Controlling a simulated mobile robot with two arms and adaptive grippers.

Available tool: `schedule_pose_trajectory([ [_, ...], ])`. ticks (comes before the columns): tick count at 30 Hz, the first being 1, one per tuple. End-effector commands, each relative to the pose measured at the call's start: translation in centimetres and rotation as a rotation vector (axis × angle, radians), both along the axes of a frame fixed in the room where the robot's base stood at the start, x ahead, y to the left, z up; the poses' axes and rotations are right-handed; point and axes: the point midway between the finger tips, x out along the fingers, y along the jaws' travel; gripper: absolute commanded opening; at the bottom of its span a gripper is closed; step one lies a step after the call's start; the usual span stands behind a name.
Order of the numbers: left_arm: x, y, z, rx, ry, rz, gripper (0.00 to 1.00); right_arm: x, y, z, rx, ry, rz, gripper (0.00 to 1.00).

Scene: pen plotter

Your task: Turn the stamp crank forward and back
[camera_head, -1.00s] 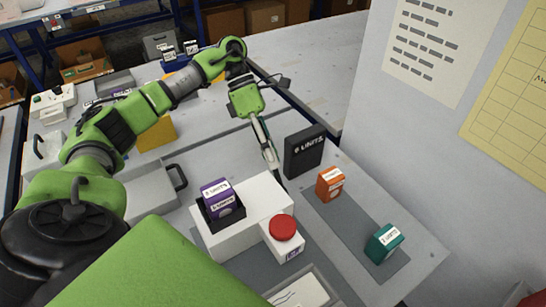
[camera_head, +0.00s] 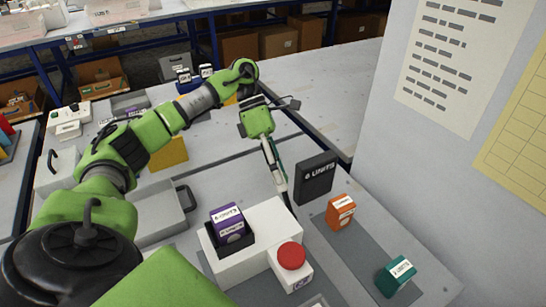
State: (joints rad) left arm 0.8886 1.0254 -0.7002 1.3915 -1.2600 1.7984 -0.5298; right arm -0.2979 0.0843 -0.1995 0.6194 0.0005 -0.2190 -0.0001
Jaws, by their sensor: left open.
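A white block-shaped station (camera_head: 276,222) stands on the bench, with a purple box (camera_head: 229,226) in a black holder on its left part. A white box with a red round button (camera_head: 291,255) stands at its front. My left gripper (camera_head: 284,190) reaches down from above behind the station, its fingers close to the station's back edge, left of the dark "6 UNITS" panel (camera_head: 316,178). It is open, with nothing visible between the fingers. I cannot make out a stamp crank; it may be hidden by the gripper or station. My right gripper is out of view.
An orange box (camera_head: 340,211) and a teal box (camera_head: 395,276) sit on a dark strip at the right. A wall stands at the right.

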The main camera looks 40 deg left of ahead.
Motion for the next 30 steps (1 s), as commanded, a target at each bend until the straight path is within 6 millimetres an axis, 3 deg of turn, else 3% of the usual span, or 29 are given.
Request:
schedule_pose_trajectory([
  [12, 1.9, 5.7, 7.2, -0.002, -0.004, 0.006, 0.48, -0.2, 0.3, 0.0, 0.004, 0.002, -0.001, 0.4],
  [30, 2.2, 6.9, 8.6, 0.0, 0.001, 0.003, 0.48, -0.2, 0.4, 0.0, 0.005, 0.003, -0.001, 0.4],
])
